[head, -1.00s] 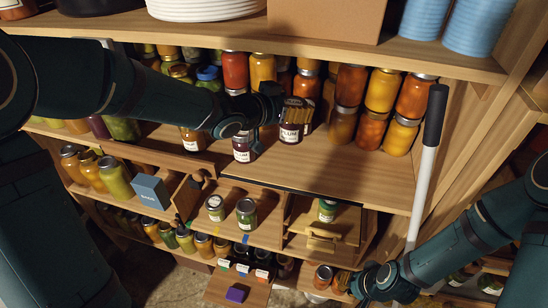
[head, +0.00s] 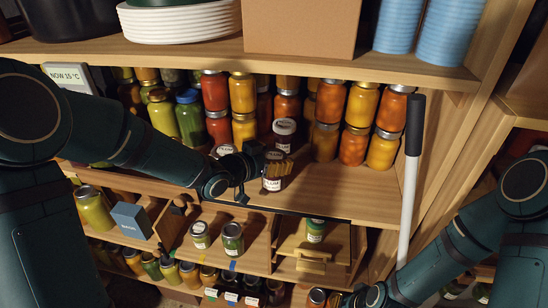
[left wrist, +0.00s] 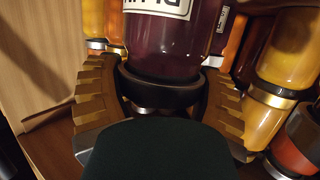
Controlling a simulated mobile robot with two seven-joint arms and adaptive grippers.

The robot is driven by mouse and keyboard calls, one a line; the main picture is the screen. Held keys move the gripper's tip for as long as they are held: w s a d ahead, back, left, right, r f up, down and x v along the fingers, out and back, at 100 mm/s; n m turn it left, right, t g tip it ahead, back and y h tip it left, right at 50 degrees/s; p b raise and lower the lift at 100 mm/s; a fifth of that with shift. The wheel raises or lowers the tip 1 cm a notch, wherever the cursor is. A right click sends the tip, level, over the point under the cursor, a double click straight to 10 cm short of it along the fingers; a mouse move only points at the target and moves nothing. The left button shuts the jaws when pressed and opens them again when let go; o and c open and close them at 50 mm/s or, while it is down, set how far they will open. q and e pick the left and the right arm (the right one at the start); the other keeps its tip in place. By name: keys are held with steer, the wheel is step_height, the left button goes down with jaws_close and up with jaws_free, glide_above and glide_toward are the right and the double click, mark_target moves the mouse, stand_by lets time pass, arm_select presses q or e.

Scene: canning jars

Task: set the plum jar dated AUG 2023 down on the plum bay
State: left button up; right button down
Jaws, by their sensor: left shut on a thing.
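A dark plum jar (head: 275,184) with a white PLUM label is between the fingers of my left gripper (head: 262,174), near the front of the upper shelf. In the left wrist view the purple jar (left wrist: 165,45) sits between the two ridged fingers of the left gripper (left wrist: 160,95), its label cut off at the top. I cannot read its date. Another dark jar (head: 284,132) stands behind it, and a third PLUM jar (head: 222,150) is partly hidden behind my arm. I cannot identify the plum bay. My right gripper (head: 350,299) is at the bottom edge, partly cut off.
Orange and yellow jars (head: 353,144) crowd the back right of the shelf. Bare shelf (head: 345,188) lies right of the held jar. A white pole (head: 408,190) stands at the right. Below are two green-content jars (head: 232,238), a wooden box (head: 302,265) and a blue box (head: 130,219).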

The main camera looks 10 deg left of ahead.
arm_select(q)
steer(key=o, duration=1.3)
steer(key=shift+f, duration=0.15)
steer(key=shift+c, duration=0.2)
steer(key=shift+s+a+r, duration=0.2)
steer(key=shift+s+r, duration=0.05)
steer(key=shift+r, duration=0.05)
steer(key=p+v, duration=0.1)
steer(key=v, duration=1)
steer(key=shift+s, duration=0.2)
